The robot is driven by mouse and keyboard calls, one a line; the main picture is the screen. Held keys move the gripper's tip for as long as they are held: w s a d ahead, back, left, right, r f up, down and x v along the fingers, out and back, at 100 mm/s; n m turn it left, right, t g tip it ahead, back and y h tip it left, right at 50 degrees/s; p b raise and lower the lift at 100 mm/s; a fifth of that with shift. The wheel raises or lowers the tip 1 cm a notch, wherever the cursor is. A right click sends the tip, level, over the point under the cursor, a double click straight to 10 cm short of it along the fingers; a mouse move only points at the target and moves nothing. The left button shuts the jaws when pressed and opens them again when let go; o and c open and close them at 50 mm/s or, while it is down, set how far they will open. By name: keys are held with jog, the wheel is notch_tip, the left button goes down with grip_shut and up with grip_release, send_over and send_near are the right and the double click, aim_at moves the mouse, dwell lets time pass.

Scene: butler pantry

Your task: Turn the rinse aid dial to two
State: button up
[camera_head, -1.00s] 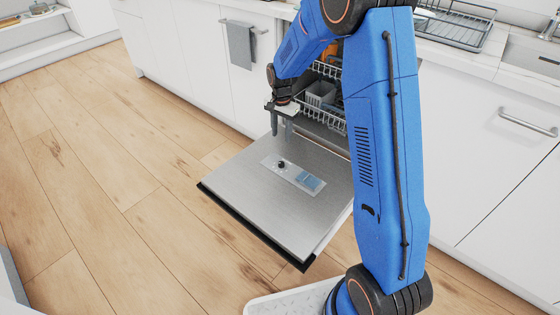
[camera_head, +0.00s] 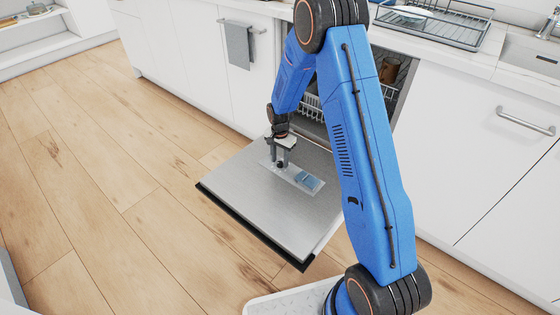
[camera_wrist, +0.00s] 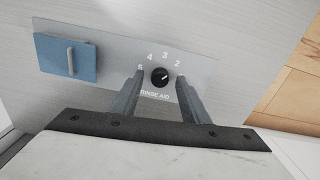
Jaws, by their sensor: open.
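The rinse aid dial (camera_wrist: 160,77) is a small round black knob on a grey panel (camera_wrist: 110,62), with the printed numbers 5, 4, 3 and 2 around its far side and "RINSE AID" below. A small light mark on it seems to point up and right; the exact number is hard to tell. My gripper (camera_wrist: 160,74) is open, with one finger on each side of the dial and small gaps showing. In the head view my gripper (camera_head: 279,161) is low over the open dishwasher door (camera_head: 245,205), partly hiding the dial.
A blue detergent cover (camera_wrist: 66,57) with a grey handle sits on the same panel, left of the dial in the wrist view. The dishwasher rack (camera_head: 312,107) is behind my arm. White cabinets and a hanging grey towel (camera_head: 238,46) stand behind; wooden floor is free at left.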

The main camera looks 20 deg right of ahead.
jog(key=shift+f, duration=0.3)
grip_shut()
